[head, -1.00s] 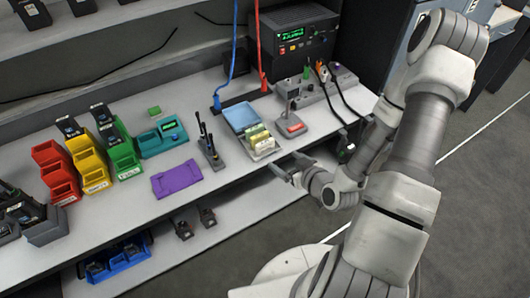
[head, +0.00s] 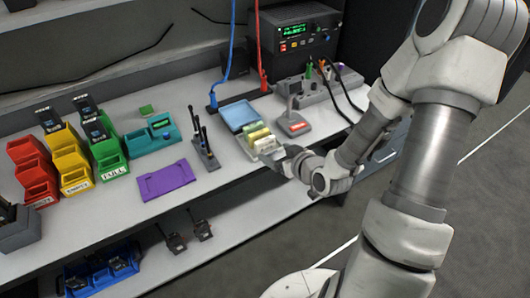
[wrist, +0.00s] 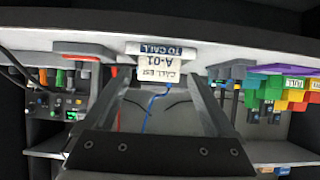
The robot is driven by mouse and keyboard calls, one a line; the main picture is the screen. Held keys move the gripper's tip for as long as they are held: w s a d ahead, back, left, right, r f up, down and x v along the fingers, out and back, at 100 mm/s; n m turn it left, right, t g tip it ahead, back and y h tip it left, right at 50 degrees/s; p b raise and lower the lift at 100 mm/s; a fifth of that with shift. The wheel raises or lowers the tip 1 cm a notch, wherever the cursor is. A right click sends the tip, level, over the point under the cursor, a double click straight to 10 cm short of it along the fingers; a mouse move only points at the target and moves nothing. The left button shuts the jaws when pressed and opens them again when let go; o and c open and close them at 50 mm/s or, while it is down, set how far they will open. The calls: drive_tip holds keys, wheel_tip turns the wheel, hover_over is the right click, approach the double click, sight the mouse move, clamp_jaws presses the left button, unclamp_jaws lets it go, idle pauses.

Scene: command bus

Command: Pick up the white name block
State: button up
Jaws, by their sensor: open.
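A pale tray (head: 240,134) on the bench holds several small name blocks, among them a yellow-green one (head: 259,134). The whitest block (head: 268,147) seems to be the one at the tray's front end, close to my gripper (head: 281,157). In the wrist view, upside down, a whitish block (wrist: 160,73) with printed lettering including "A-01" shows between my gripper's fingers (wrist: 160,88). My gripper is open, with a finger on each side of that view of the block. I cannot tell whether either finger touches it. The tray's label reads "TO CALL" (wrist: 162,50).
A red-topped grey device (head: 293,124) stands just right of the tray. A holder with upright radios (head: 204,150) and a purple tray (head: 166,180) are to the left. Coloured bins (head: 72,165) stand further left. The bench's front edge runs below my gripper.

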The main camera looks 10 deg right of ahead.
sight(266, 147)
drive_tip(key=shift+w+a+f+b, duration=0.1)
drive_tip(key=shift+w+f+b, duration=0.15)
drive_tip(key=shift+b, duration=0.15)
drive_tip(key=shift+w+a, duration=0.1)
drive_tip(key=shift+w, duration=0.15)
drive_tip(key=x, duration=0.4)
drive_tip(key=shift+w+a+f+b, duration=0.1)
drive_tip(key=shift+w+f+b, duration=0.05)
drive_tip(key=shift+w+b, duration=0.2)
drive_tip(key=c, duration=1)
